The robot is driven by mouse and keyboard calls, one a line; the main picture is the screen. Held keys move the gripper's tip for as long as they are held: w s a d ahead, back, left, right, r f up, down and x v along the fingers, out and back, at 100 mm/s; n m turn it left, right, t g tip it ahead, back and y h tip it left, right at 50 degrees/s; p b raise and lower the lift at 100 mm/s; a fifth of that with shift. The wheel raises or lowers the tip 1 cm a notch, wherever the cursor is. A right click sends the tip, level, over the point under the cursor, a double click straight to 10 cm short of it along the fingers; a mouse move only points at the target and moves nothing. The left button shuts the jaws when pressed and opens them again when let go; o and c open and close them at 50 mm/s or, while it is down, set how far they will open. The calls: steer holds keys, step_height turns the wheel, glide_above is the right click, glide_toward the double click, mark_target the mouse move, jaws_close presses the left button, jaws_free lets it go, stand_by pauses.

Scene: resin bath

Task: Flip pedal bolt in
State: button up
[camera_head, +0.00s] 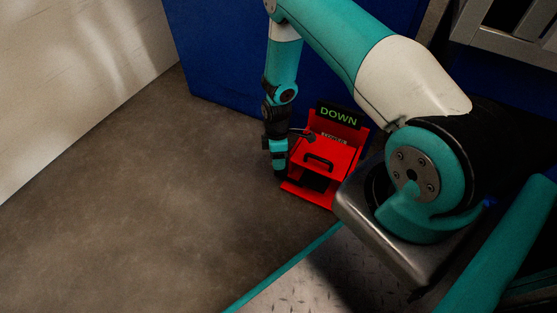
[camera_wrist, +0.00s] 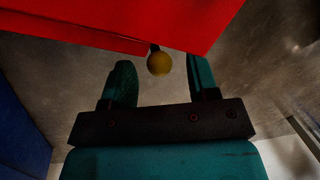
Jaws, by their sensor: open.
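The red pedal unit (camera_head: 345,160) stands on the floor with a black sign (camera_head: 339,116) reading DOWN in green. A black bar handle (camera_head: 319,160) shows on its red cover. My gripper (camera_head: 279,170) points down close beside the unit's left side. In the wrist view my gripper (camera_wrist: 161,72) is open, with a dark green finger on each side. A yellow ball knob (camera_wrist: 159,63) on a short dark stem shows between the fingers, just below the red edge (camera_wrist: 110,25). It seems to be the bolt's knob. I cannot tell whether a finger touches it. The knob does not show in the head view.
A blue cabinet wall (camera_head: 225,65) stands behind the unit. A grey metal frame (camera_head: 510,40) is at the upper right. Bare brown floor (camera_head: 150,190) lies free to the left, with a pale wall (camera_head: 70,60) beyond it.

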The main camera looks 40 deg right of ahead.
step_height(320, 180, up, 14)
steer(key=w+d+p, duration=0.1)
steer(key=w+p, duration=0.1)
steer(key=p, duration=0.4)
steer(key=shift+w+d, duration=0.2)
steer(key=s+a+r+m+p, duration=0.15)
steer(key=a+r, duration=0.25)
steer(key=r, duration=0.6)
steer(key=s+a+r+t+y+p, duration=0.15)
steer(key=a+r, duration=0.35)
steer(key=r, duration=0.5)
steer(key=s+a+r+m+p, duration=0.15)
steer(key=a+r, duration=0.25)
steer(key=r, duration=0.6)
steer(key=s+a+r+m+y+p, duration=0.15)
steer(key=s+a+r, duration=0.25)
steer(key=s+r, duration=0.45)
steer(key=s+a+r+p, duration=0.3)
steer(key=s+r, duration=0.5)
steer(key=s, duration=0.1)
step_height(320, 180, up, 38)
steer(key=p, duration=3.7)
steer(key=shift+s+f+p, duration=0.2)
steer(key=shift+p, duration=0.1)
steer(key=shift+a, duration=0.1)
